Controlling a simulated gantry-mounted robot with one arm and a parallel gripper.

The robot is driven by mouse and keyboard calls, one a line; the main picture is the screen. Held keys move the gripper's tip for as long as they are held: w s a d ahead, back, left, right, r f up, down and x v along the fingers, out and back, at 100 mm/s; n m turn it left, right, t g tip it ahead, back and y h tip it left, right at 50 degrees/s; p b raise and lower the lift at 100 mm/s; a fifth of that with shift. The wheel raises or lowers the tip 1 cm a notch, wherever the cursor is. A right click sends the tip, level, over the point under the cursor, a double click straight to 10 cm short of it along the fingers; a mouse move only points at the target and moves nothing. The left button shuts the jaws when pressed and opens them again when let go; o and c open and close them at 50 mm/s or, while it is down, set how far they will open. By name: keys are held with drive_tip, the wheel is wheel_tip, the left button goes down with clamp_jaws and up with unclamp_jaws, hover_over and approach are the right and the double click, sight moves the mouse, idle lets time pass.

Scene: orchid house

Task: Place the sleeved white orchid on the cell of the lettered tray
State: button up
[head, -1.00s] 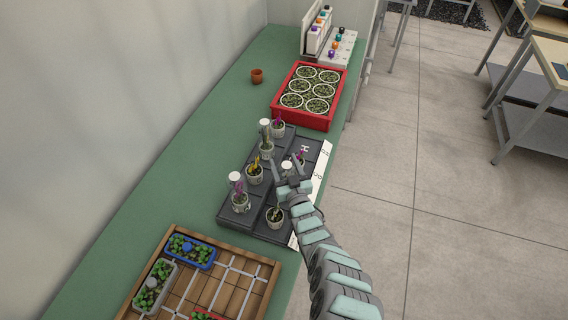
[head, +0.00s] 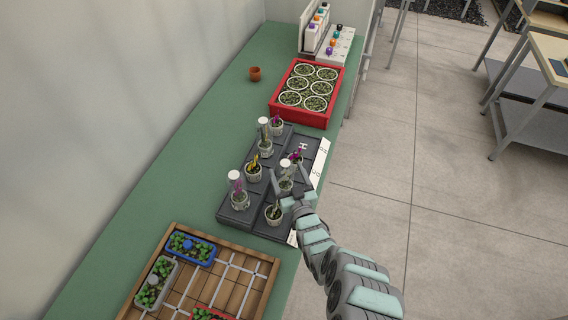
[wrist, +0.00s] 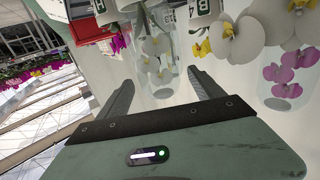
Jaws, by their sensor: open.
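The sleeved white orchid (head: 286,178) stands in the right-hand row of the dark lettered tray (head: 240,219), in a clear sleeve with a white top. The wrist view shows its white and yellow blooms inside the sleeve (wrist: 157,55), just beyond my fingertips. My gripper (head: 285,194) is open, its fingers apart on the near side of that sleeve. An H shows on an empty cell farther back.
Several potted orchids crowd the tray, including a sleeved purple one (head: 237,189) and a yellow one (head: 254,168). A red crate of pots (head: 321,118) stands behind, and a wooden gridded tray (head: 262,285) in front. The bench's left side is mostly clear.

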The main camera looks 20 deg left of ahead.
drive_tip(key=p+v, duration=0.1)
drive_tip(key=v, duration=0.4)
drive_tip(key=shift+s+d+r+p, duration=0.1)
drive_tip(key=shift+s+d+p, duration=0.05)
drive_tip(key=shift+d+p, duration=0.15)
drive_tip(key=shift+s+d, duration=0.25)
drive_tip(key=shift+s, duration=0.3)
